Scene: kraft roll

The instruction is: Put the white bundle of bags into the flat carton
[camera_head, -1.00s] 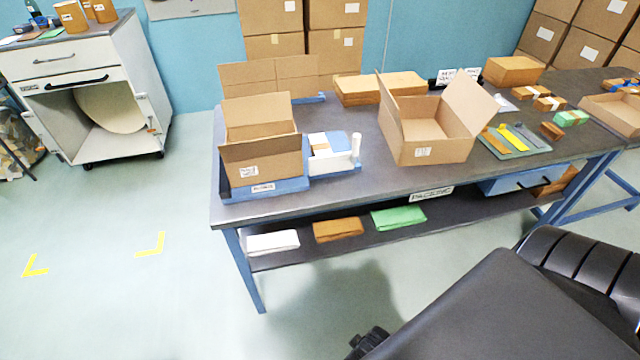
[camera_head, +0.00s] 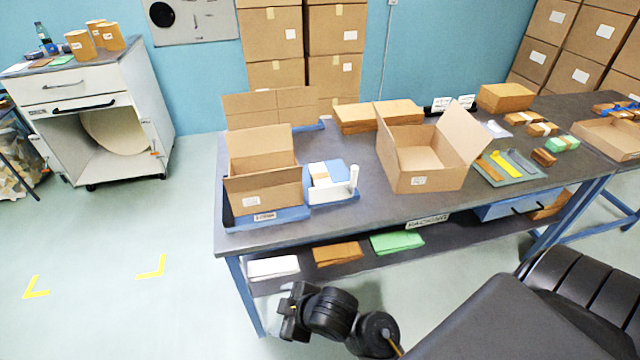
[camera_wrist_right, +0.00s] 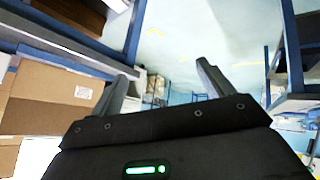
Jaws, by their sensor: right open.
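The white bundle of bags (camera_head: 273,267) lies flat at the left end of the packing table's lower shelf. The flat carton (camera_head: 606,139) is low, brown and open, at the far right of the tabletop; the picture edge cuts it off. My right gripper (camera_head: 290,313) is in front of the shelf, below and slightly right of the white bundle, apart from it. In the right wrist view my right gripper (camera_wrist_right: 165,90) has its two fingers spread with nothing between them. My left gripper is in neither view.
A brown bundle (camera_head: 338,253) and a green bundle (camera_head: 397,242) lie right of the white one on the shelf (camera_head: 440,232). The table edge overhangs them. Open cartons (camera_head: 264,188) (camera_head: 420,170) stand above. Floor at left is clear.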

